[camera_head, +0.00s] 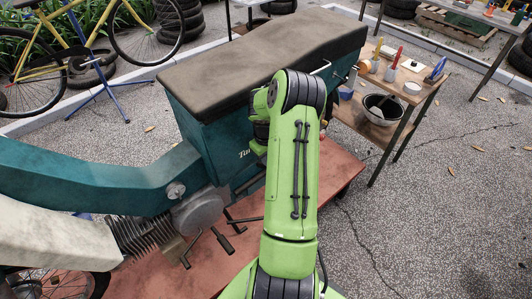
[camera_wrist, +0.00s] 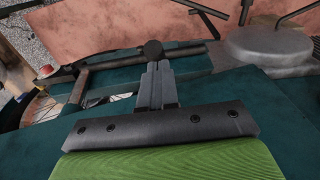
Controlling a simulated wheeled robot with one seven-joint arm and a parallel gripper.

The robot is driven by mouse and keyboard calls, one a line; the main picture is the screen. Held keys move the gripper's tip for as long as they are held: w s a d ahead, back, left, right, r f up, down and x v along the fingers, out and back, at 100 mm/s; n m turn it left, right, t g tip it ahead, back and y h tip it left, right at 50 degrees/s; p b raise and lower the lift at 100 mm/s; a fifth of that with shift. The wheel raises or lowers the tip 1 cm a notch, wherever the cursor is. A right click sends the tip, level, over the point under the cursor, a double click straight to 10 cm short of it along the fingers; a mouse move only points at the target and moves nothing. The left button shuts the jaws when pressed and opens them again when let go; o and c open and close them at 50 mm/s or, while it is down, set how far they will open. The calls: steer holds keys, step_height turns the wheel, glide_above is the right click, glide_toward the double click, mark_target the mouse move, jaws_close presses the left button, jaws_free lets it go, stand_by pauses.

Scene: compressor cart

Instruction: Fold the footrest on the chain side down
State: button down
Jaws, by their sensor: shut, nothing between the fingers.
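My gripper (camera_wrist: 157,82) shows in the wrist view with its grey fingers together and nothing between them. A round black end (camera_wrist: 153,49) lies just beyond the fingertips, in front of a dark bar (camera_wrist: 120,62); I cannot tell whether the fingers touch it, or whether it is the footrest. In the head view my green arm reaches over the teal machine (camera_head: 205,125) and hides my fingertips. Dark pegs and levers show low beside the engine, one of them a bar (camera_head: 222,241) with a crosspiece. The chain does not show clearly.
A long dark seat (camera_head: 265,60) tops the teal body. A rounded grey engine cover (camera_head: 198,212) stands left of my arm, above a reddish platform (camera_head: 335,170). A wooden workbench (camera_head: 400,85) with tools and a bowl stands behind right. Paving at the right is open.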

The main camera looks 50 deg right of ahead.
steer(key=shift+f, duration=0.1)
stand_by(0.3)
steer(key=t+b, duration=0.1)
steer(key=s+f+t+b, duration=0.1)
steer(key=b, duration=0.1)
steer(key=s+f+t+b, duration=0.1)
steer(key=b, duration=0.1)
steer(key=shift+s+a+h, duration=0.2)
steer(key=shift+a+h, duration=0.05)
steer(key=shift+h, duration=0.15)
steer(key=shift+s+a+f+b, duration=0.15)
steer(key=shift+s+f+b, duration=0.35)
steer(key=shift+f+b, duration=0.35)
steer(key=shift+s+a+f+b, duration=0.1)
steer(key=shift+s+f+b, duration=0.45)
steer(key=shift+b, duration=0.45)
steer(key=shift+f, duration=0.1)
